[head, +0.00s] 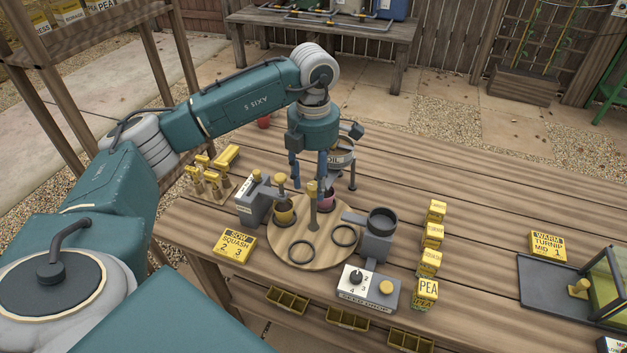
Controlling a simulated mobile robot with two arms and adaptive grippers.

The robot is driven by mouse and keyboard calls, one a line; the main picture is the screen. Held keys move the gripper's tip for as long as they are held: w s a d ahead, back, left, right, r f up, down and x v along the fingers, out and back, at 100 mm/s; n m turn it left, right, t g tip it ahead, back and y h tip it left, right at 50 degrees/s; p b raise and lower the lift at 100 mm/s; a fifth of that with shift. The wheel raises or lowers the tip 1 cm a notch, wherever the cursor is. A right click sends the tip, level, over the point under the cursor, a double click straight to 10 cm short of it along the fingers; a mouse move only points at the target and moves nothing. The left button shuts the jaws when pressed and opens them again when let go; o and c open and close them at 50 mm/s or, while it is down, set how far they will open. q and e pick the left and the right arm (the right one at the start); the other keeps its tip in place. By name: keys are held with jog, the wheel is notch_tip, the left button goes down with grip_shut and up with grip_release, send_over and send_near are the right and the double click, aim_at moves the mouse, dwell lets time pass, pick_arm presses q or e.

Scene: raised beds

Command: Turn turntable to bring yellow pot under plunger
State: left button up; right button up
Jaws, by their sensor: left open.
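The round wooden turntable (300,256) sits on the bench and carries two pots and two empty dark rings. The yellow pot (285,217) is on its back left side, beside the grey dibber-like station (251,207). A yellow-topped plunger (280,180) stands just above the yellow pot; whether they line up exactly is unclear. A pinkish pot (327,198) is at the back right, partly hidden. A central post with a yellow knob (312,189) rises from the turntable. My left gripper (309,183) is open and points down, fingers around or just behind this knob. My right gripper is not in view.
A seed-drop box (369,289) and a grey hopper (381,222) stand close on the turntable's right. A soil hopper (341,156) is behind. Yellow packets (432,235) line the right; a sow squash card (234,246) lies left. The bench's right middle is clear.

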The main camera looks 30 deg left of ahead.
pick_arm(q)
notch_tip(320, 180, up, 12)
jog(key=shift+f, duration=0.25)
jog(key=shift+f, duration=0.1)
dwell(0.5)
